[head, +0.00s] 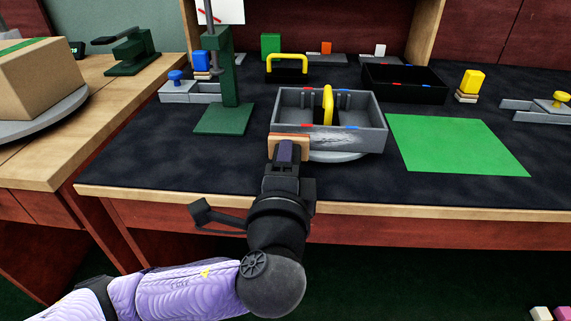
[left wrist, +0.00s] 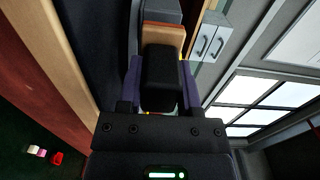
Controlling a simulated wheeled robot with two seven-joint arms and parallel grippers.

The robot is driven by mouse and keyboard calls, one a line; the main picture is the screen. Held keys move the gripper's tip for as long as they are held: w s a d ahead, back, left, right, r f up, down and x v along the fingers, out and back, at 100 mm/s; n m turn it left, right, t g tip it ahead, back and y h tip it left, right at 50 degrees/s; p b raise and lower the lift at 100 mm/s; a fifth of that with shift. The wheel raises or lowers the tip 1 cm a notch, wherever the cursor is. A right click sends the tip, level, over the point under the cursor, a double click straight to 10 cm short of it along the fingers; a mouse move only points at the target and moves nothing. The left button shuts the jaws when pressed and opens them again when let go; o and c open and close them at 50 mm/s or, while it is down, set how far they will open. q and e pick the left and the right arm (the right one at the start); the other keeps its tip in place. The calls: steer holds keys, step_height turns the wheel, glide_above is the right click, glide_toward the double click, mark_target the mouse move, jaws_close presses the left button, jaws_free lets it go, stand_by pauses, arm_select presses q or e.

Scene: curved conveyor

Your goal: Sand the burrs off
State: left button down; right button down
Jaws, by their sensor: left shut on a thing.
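A grey open box (head: 362,138) with a yellow upright handle (head: 328,103) inside stands on a round grey turntable (head: 340,157). Its front wall has a pale, rough scratched patch (head: 328,138) and small red and blue marks along the rim. My left gripper (head: 287,153) is shut on a tan and orange sanding block (head: 302,143), at the left part of that front wall. In the left wrist view, the block's black grip (left wrist: 162,75) sits between the purple fingers, with the tan pad (left wrist: 166,37) beyond. Whether the pad touches the wall, I cannot tell. My right gripper is out of view.
A green press stand (head: 222,119) is left of the box. A flat green mat (head: 455,145) lies to the right. Behind stand a black tray (head: 405,93) and a yellow-handled black piece (head: 287,74). A cardboard carton (head: 40,80) sits on the left table.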

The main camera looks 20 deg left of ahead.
arm_select(q)
steer(key=shift+w, duration=0.1)
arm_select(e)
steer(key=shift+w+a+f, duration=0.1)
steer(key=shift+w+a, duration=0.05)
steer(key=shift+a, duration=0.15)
arm_select(q)
steer(key=shift+x, duration=0.8)
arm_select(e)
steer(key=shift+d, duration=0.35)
arm_select(q)
steer(key=shift+w+a, duration=0.15)
steer(key=shift+w, duration=0.15)
steer(key=shift+w+a, duration=0.1)
steer(key=shift+w, duration=0.2)
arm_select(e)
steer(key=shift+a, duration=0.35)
arm_select(q)
steer(key=shift+w, duration=0.25)
